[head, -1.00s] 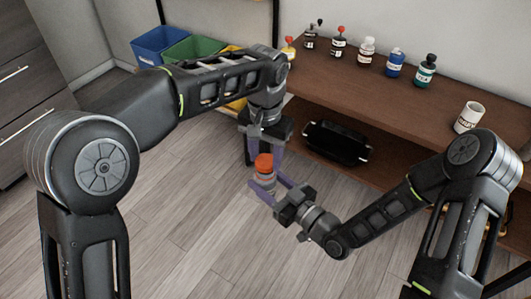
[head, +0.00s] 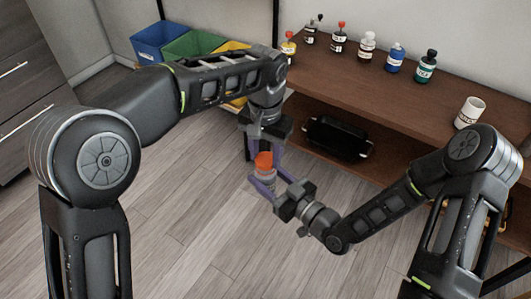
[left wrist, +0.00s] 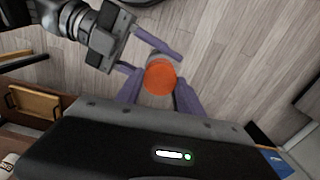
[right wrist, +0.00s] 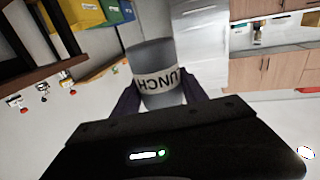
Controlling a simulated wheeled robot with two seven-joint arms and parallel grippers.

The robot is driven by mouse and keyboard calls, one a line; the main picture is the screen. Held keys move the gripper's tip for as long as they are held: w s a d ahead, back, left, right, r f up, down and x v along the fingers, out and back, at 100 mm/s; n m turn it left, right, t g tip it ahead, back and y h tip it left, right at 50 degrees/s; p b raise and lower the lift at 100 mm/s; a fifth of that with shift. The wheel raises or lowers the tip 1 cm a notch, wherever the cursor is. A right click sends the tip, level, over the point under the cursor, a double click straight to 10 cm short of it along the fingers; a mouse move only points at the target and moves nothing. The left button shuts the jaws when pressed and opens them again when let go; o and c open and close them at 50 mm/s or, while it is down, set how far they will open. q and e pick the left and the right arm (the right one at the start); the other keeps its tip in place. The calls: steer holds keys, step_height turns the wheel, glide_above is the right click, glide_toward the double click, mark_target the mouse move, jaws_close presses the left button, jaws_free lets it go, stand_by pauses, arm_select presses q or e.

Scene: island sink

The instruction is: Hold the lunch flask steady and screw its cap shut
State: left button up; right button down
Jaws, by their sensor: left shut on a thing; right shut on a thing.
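The lunch flask (head: 266,181) is a grey cylinder with a white band and stands upright in mid-air above the floor. In the right wrist view its body (right wrist: 153,62) shows the letters "UNCH". My right gripper (head: 264,186) is shut on the flask body from the side. The orange-red cap (head: 264,161) sits at the top of the flask; whether it is fully seated is too small to tell. My left gripper (head: 263,154) comes down from above and is shut on the cap. In the left wrist view the cap (left wrist: 160,78) lies between its purple fingers.
A brown shelf unit (head: 430,110) stands behind on the right, with several bottles and a white mug (head: 470,112) on top. A black tray (head: 337,138) lies on its lower shelf. Blue (head: 158,42), green and yellow bins stand at the back. Open floor surrounds the flask.

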arm_select(q)
steer(key=shift+f, duration=0.6)
